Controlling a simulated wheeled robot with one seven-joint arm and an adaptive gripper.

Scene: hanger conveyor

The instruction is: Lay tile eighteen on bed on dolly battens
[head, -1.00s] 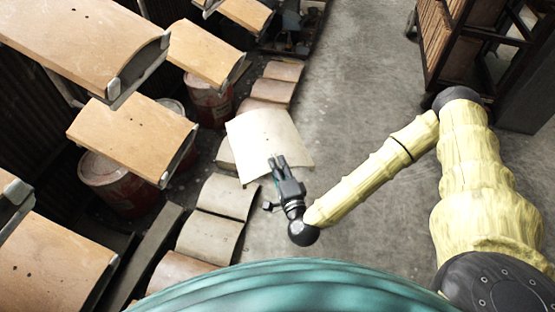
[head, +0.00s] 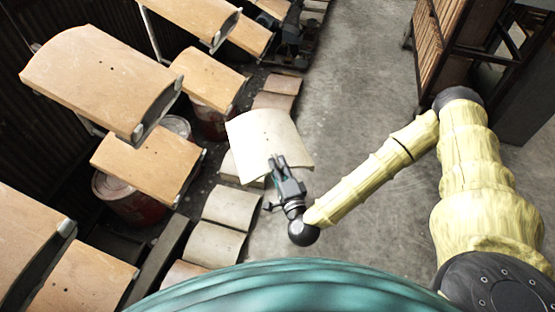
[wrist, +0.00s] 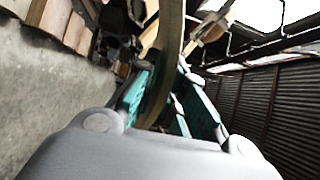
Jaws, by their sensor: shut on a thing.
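My gripper (head: 277,164) is shut on the near edge of a pale cream curved tile (head: 265,138) with small holes. The tile is held out above the floor, clear of the hangers. In the wrist view the held tile (wrist: 168,62) shows edge-on between my teal finger pads (wrist: 160,98). Under and beyond it, a row of tiles lies along the floor: pale grey ones (head: 230,206) nearer and tan ones (head: 273,101) further off. The held tile partly covers one of them (head: 238,170). I cannot make out the dolly battens or a marked place for tile eighteen.
Orange-tan tiles (head: 100,72) hang on conveyor carriers at the left, close to the held tile. Red drums (head: 128,205) stand beneath them. A dark rack with wooden slats (head: 437,45) stands at the upper right. The grey concrete floor (head: 350,90) between is clear.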

